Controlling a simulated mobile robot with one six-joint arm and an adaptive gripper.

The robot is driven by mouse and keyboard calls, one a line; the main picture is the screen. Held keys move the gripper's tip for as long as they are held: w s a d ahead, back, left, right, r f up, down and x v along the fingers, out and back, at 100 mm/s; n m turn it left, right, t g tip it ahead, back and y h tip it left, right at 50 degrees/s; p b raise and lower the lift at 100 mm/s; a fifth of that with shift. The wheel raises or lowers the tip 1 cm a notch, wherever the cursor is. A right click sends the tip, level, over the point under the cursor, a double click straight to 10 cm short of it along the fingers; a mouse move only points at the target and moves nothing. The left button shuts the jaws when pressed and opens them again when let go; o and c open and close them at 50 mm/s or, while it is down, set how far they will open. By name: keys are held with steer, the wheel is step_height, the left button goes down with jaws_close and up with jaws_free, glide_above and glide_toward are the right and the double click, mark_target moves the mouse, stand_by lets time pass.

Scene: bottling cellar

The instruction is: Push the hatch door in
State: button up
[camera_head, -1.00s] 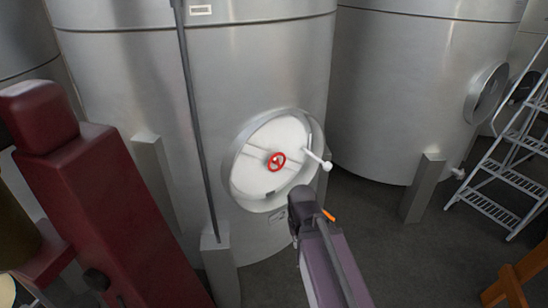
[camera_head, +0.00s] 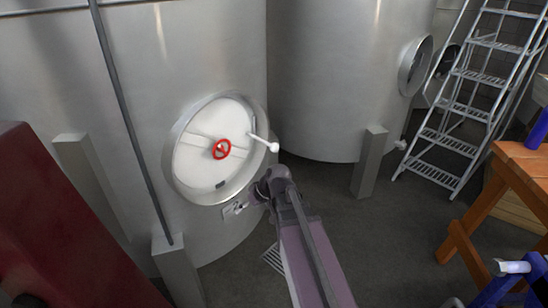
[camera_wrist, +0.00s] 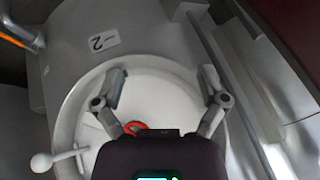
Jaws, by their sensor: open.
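The round white hatch door (camera_head: 208,165) sits inside the metal ring of the big steel tank (camera_head: 200,60). It has a red handwheel (camera_head: 221,148) at its middle and a white lever with a ball end (camera_head: 271,146) at its right. The door looks seated in or close to its frame; I cannot tell if a gap is left. In the wrist view the hatch door (camera_wrist: 160,90) lies ahead, partly hidden by my gripper (camera_wrist: 168,82). The gripper's two fingers are spread and empty in front of the door. In the head view my arm reaches up to the hatch's lower right edge.
A dark red machine (camera_head: 60,230) stands at the left. A second tank (camera_head: 330,80) stands behind on the right, with a metal stair ladder (camera_head: 450,110) beside it. A wooden table (camera_head: 520,165) is at the right. Grey floor is open between.

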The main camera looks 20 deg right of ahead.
steer(key=w+d+f+n+t+y+b, duration=0.1)
steer(key=w+d+t+y+b, duration=0.1)
steer(key=w+d+t+b, duration=0.4)
steer(key=t+h+b, duration=0.1)
steer(key=t+b, duration=0.6)
glide_toward(275, 148)
steer(key=s+f, duration=0.1)
steer(key=s, duration=0.1)
steer(key=shift+s+d+h, duration=0.1)
steer(key=shift+d+h, duration=0.2)
steer(key=shift+d, duration=0.45)
steer(key=x, duration=1.3)
steer(key=shift+w+a, duration=0.15)
steer(key=shift+w, duration=0.25)
